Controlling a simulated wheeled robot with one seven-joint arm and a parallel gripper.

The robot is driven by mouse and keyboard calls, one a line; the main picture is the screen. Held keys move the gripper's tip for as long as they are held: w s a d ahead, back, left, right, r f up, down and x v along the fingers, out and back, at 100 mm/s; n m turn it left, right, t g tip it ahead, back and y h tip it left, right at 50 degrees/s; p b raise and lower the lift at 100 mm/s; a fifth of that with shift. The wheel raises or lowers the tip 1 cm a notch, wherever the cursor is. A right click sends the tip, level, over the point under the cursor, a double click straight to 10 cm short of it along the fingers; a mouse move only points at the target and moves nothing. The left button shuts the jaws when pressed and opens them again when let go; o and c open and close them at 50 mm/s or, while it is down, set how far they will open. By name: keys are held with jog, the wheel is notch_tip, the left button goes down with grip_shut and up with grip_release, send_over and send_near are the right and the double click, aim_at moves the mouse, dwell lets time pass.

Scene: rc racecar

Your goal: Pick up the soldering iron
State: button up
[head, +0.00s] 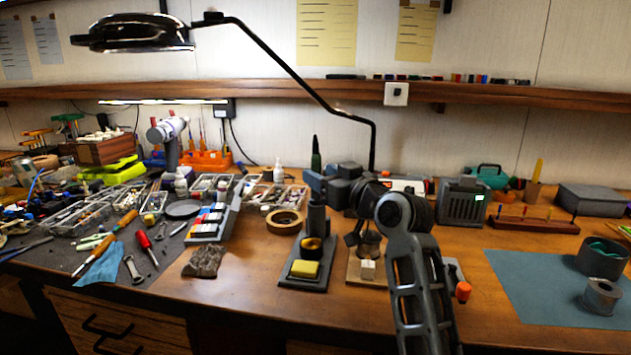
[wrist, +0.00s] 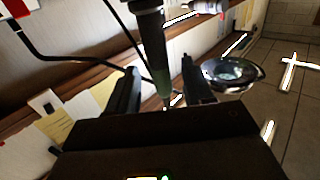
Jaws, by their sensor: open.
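The soldering iron (head: 316,158) stands upright in the dark stand (head: 305,272), its dark green handle pointing up. The stand carries a yellow sponge on its base. My gripper (head: 317,184) reaches in from the right at handle height, and its open fingers appear to sit on either side of the iron. In the wrist view the iron (wrist: 157,52) passes between the two dark fingers of my gripper (wrist: 160,92), with gaps to both sides. The iron's tip is hidden in the holder.
A roll of tape (head: 284,222) lies left of the stand. A grey unit with a small green display (head: 463,205) stands to the right. A magnifier lamp (head: 137,32) hangs overhead on a bent arm. A blue mat (head: 535,290) has free room.

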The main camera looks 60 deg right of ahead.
jog(key=shift+x, duration=1.45)
jog(key=shift+c, duration=0.2)
jog(key=c, duration=0.9)
